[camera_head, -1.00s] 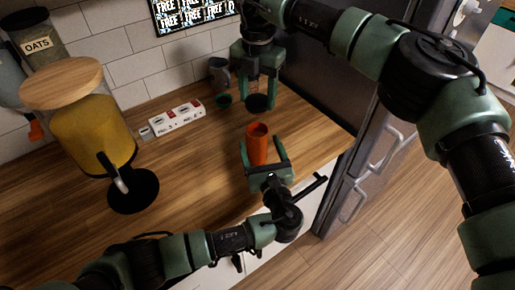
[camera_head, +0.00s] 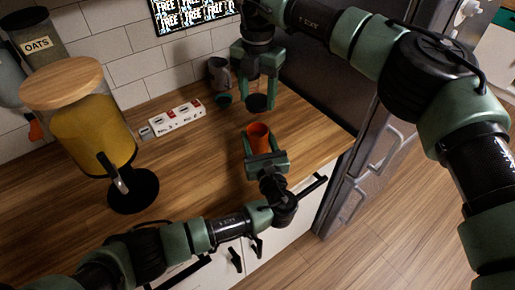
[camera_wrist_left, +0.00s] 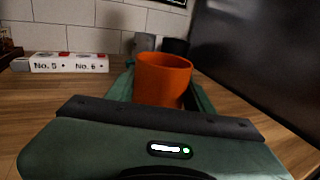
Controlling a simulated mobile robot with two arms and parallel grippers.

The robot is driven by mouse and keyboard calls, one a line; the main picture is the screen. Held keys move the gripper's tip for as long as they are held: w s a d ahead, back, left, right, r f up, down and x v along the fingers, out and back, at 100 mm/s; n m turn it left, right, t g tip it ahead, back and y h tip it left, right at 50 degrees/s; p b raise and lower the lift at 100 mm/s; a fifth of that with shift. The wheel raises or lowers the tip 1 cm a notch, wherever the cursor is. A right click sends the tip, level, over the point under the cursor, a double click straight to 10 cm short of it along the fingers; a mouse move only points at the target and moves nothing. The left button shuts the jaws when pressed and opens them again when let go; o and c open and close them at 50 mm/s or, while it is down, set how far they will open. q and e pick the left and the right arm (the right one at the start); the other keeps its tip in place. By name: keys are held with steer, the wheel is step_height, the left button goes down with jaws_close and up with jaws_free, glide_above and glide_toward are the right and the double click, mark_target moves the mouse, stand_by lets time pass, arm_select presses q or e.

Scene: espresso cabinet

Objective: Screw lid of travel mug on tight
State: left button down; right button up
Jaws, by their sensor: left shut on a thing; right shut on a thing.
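The orange travel mug body (camera_head: 258,134) stands upright and open-topped on the wooden counter. My left gripper (camera_head: 257,142) is shut on it, with a finger on each side; the mug also shows in the left wrist view (camera_wrist_left: 162,80). My right gripper (camera_head: 258,94) points down above and behind the mug. It is shut on a black round lid (camera_head: 259,103), held apart from the mug. The mug's lower part is hidden by my left gripper.
A grey cup (camera_head: 218,72) and a small dark teal item (camera_head: 222,98) stand near the tiled wall. A white box with red marks (camera_head: 178,119) lies left of them. A glass dispenser (camera_head: 95,135) stands at left. A dark fridge stands at right.

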mark_target(257, 145)
steer(key=shift+f, duration=2.5)
steer(key=shift+s+f, duration=0.1)
steer(key=shift+f, duration=0.75)
steer(key=shift+f, duration=0.6)
steer(key=m, duration=1.7)
